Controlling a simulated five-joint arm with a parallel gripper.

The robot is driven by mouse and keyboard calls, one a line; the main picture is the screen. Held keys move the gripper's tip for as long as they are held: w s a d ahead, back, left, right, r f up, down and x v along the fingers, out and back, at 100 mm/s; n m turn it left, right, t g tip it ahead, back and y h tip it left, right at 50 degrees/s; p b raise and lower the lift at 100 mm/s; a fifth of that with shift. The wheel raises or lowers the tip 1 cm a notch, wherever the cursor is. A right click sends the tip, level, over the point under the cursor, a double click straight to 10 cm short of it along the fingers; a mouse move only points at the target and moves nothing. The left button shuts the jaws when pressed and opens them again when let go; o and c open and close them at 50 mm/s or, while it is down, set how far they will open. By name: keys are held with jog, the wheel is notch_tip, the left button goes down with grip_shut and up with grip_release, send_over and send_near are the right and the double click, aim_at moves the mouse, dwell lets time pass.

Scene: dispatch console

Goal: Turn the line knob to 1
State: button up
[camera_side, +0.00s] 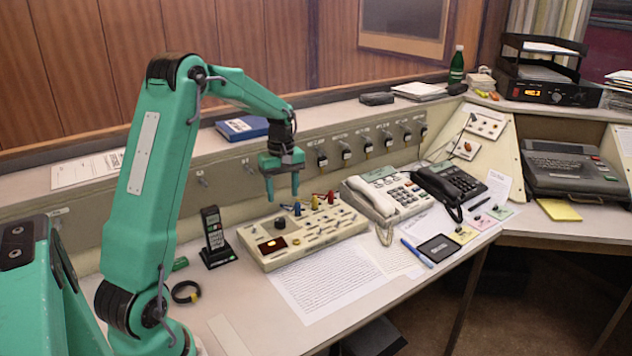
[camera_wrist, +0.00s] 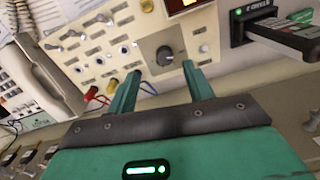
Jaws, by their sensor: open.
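The line knob (camera_wrist: 165,55) is a round dark grey knob on a cream console panel (camera_wrist: 140,32) in the wrist view. A light pointer mark shows on it, but the number it points at is too small to read. In the side view the knob (camera_side: 280,224) is a small black disc on the left part of the console (camera_side: 325,238). My gripper (camera_side: 282,195) is open and empty, pointing down above the console near the knob, apart from it. In the wrist view my gripper (camera_wrist: 160,69) has its two green fingers spread below the knob.
Coloured plugs (camera_side: 315,202) stand up from the console's back, close to my gripper. A cordless handset (camera_side: 213,232) in a cradle stands at its left, a cream telephone (camera_side: 375,200) at its right. Printed sheets (camera_side: 325,280) lie in front.

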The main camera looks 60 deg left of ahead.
aim_at(281, 219)
jog(key=shift+a+f+n, duration=0.3)
jog(key=shift+a+f, duration=0.4)
jog(key=shift+a, duration=0.05)
jog(key=shift+s+f, duration=0.2)
jog(key=shift+f, duration=3.75)
jog(key=c, duration=1)
